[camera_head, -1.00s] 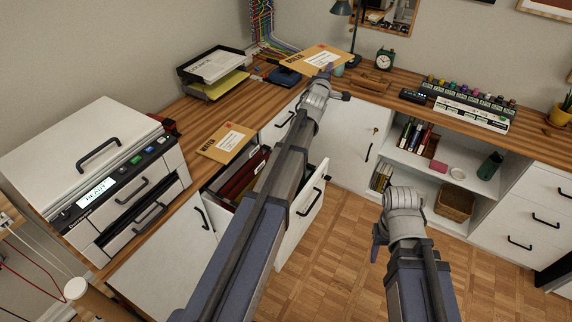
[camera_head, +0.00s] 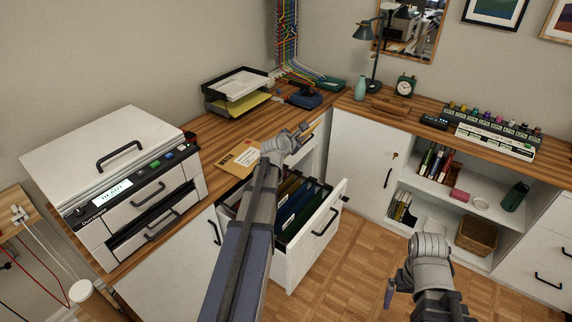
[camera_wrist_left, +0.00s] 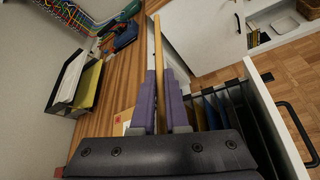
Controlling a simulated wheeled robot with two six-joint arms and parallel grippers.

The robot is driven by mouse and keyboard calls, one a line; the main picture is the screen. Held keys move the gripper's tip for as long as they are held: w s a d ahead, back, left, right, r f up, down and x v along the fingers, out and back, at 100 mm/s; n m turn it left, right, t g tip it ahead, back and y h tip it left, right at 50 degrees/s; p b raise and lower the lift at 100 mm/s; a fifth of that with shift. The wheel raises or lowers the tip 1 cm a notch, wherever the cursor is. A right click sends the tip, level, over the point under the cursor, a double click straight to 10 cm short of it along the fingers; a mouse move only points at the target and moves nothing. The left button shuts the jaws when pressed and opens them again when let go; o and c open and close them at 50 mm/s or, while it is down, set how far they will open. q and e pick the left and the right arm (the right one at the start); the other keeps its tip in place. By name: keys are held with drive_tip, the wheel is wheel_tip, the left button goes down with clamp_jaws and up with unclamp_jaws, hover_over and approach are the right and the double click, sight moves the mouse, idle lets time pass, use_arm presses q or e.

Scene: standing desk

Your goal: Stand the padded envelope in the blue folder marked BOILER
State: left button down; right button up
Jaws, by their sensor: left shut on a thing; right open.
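My left gripper (camera_head: 304,132) is shut on a tan padded envelope (camera_wrist_left: 158,62), seen edge-on between the purple fingers in the left wrist view. In the head view the arm hides most of this envelope. It is held above the back of an open drawer (camera_head: 308,258). Hanging folders stand in the drawer, among them blue ones (camera_head: 300,208); blue folders also show right of the fingers in the left wrist view (camera_wrist_left: 211,110). I cannot read a BOILER mark on any folder. My right gripper (camera_head: 389,292) is open and empty over the floor.
A second tan envelope (camera_head: 239,159) with a label lies flat on the desk beside the drawer. A printer (camera_head: 112,165) stands left, a paper tray (camera_head: 236,90) behind. The drawer's front panel stands out over the floor.

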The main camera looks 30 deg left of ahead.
use_arm(q)
drive_tip(key=s+f+n+h+b, duration=0.2)
drive_tip(key=s+f+n+h, duration=0.1)
drive_tip(key=s, duration=0.4)
drive_tip(key=shift+s+a+f+n, duration=0.3)
drive_tip(key=shift+s+f, duration=0.1)
drive_tip(key=shift+f, duration=0.1)
wheel_tip(320, 180, down, 17)
drive_tip(key=b, duration=1.7)
drive_tip(key=c, duration=0.8)
unclamp_jaws()
drive_tip(key=shift+c, duration=0.2)
